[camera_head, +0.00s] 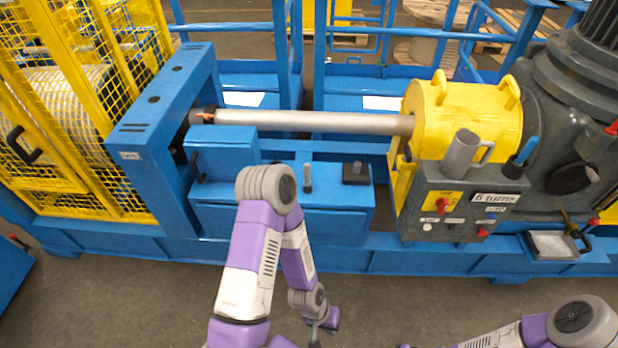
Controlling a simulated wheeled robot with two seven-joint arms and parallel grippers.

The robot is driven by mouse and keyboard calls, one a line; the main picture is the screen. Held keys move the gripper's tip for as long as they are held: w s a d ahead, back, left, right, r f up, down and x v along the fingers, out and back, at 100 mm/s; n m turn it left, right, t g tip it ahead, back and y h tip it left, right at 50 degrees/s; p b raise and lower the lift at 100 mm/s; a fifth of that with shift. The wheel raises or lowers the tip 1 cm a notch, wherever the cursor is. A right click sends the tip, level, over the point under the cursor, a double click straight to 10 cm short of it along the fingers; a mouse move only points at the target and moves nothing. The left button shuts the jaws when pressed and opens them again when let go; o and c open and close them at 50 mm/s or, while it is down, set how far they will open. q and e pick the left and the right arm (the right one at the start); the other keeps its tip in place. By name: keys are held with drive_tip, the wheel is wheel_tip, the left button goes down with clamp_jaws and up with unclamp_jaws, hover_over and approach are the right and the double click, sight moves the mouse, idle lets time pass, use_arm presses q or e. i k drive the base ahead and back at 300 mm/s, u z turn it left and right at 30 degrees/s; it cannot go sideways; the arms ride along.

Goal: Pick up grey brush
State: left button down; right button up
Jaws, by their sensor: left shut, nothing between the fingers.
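No object is clearly a grey brush at this size. A dark block with a short upright grip (356,172) sits on the right part of the blue cabinet top, and may be the brush. A small grey-blue upright piece (308,178) stands to its left. My left gripper (316,340) is at the bottom edge, low in front of the cabinet, partly cut off. It is shut and empty, well apart from both pieces. My left arm's elbow rises in front of the cabinet. My right arm enters at the bottom right, its gripper out of view.
A grey shaft (310,122) runs above the blue cabinet (280,220) to a yellow housing (468,118). A grey control box (458,208) carries a metal cup (461,152) and a blue-handled tool (521,157). A yellow cage (75,195) stands left. The floor in front is clear.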

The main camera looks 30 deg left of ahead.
sight(307, 187)
drive_tip(key=u, duration=1.05)
drive_tip(key=i, duration=0.9)
drive_tip(key=u, duration=0.35)
